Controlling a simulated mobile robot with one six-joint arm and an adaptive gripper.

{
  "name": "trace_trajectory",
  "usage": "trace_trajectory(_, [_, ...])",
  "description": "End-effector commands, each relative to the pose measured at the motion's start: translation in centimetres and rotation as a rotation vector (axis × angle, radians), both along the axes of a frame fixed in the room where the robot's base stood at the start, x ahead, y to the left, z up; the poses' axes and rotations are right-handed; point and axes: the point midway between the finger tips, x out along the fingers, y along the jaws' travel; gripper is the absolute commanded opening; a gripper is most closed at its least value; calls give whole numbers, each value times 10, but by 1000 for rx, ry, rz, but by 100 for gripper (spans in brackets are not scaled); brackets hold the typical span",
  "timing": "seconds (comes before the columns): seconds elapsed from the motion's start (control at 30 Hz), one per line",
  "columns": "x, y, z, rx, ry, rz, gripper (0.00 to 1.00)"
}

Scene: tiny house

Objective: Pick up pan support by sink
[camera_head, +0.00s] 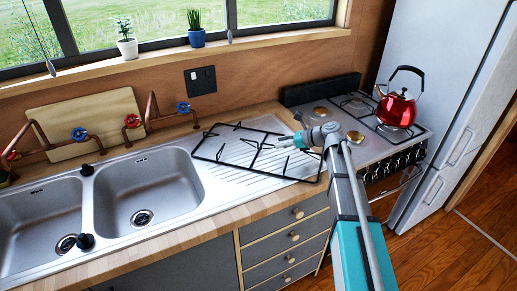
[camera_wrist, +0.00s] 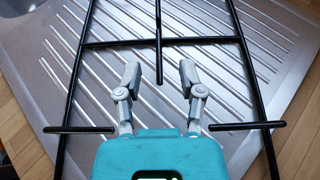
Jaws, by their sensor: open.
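The pan support (camera_head: 257,147) is a black wire grate lying on the ribbed drainboard to the right of the sink bowls. In the wrist view its bars (camera_wrist: 160,42) fill much of the picture. My gripper (camera_head: 290,141) is above the grate's right part. In the wrist view my gripper (camera_wrist: 160,75) is open, with its two fingers apart. A central bar of the grate ends between the fingertips, seen from above. I cannot tell how far the fingers are above it. Nothing is held.
The metal sink (camera_head: 150,188) has two bowls, with pipes and taps (camera_head: 132,121) behind. The stove (camera_head: 345,125) on the right carries a red kettle (camera_head: 398,104). A cutting board (camera_head: 85,122) leans on the wall. A white fridge (camera_head: 450,90) stands at right.

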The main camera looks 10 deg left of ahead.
Motion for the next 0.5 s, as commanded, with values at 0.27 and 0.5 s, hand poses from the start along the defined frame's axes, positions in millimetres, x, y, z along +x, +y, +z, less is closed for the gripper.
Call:
trace_trajectory(0.27, [1, 5, -3, 0, 1, 2, 50])
trace_trajectory(0.5, [4, 28, -13, 0, 1, 3, 50])
